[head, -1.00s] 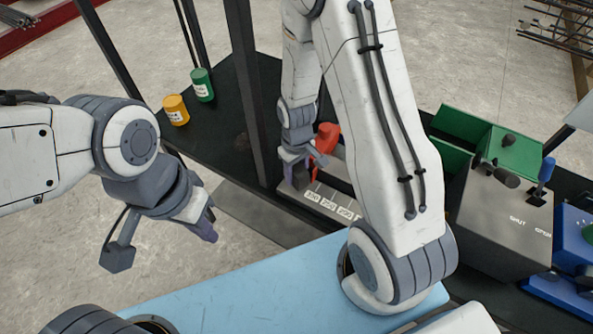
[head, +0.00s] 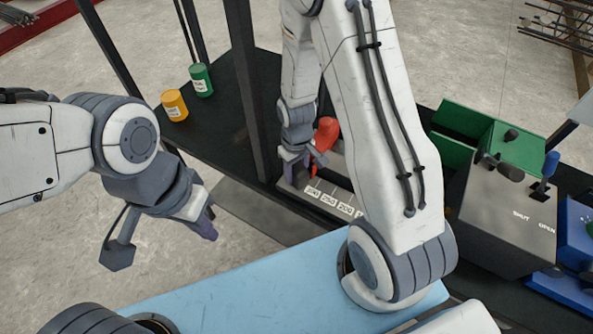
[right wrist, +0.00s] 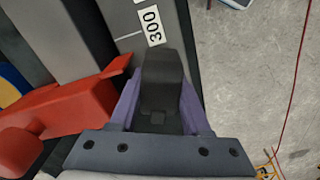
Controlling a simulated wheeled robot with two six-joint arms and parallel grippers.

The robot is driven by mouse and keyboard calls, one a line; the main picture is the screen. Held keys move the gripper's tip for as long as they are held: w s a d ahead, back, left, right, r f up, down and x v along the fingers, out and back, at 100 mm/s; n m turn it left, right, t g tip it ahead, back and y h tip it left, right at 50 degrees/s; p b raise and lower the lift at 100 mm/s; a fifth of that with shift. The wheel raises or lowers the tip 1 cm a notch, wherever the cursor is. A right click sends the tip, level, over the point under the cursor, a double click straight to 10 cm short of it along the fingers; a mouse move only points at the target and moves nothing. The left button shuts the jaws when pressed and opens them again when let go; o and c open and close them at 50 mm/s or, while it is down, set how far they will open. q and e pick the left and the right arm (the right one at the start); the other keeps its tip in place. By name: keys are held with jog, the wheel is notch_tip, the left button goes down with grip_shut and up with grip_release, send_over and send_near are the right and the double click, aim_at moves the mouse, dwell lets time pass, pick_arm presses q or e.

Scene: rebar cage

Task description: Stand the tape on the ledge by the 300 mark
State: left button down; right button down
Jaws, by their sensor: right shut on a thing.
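My right gripper (right wrist: 157,105) is shut on a dark grey block, which I take to be the tape (right wrist: 162,75), between its purple fingers. The tape points toward the white 300 mark (right wrist: 152,25) on the grey ledge (right wrist: 123,18); I cannot tell whether it touches the ledge. In the head view my right gripper (head: 293,165) is low at the left end of the row of number labels (head: 330,199), and the tape is hard to make out. My left gripper (head: 207,226) hangs over the floor left of the bench, its jaw gap unclear.
A red part (right wrist: 75,107) lies close left of my right gripper; it also shows in the head view (head: 325,135). A dark post (head: 248,90) stands beside my right wrist. Yellow (head: 174,105) and green (head: 201,80) cans stand behind. A grey SHUT/OPEN box (head: 505,215) is right.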

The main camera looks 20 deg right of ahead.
aim_at(296, 167)
jog(key=shift+f, duration=0.2)
jog(key=shift+c, duration=1.4)
grip_release()
notch_tip(296, 167, up, 11)
jog(key=p, duration=0.9)
jog(key=shift+f, duration=0.15)
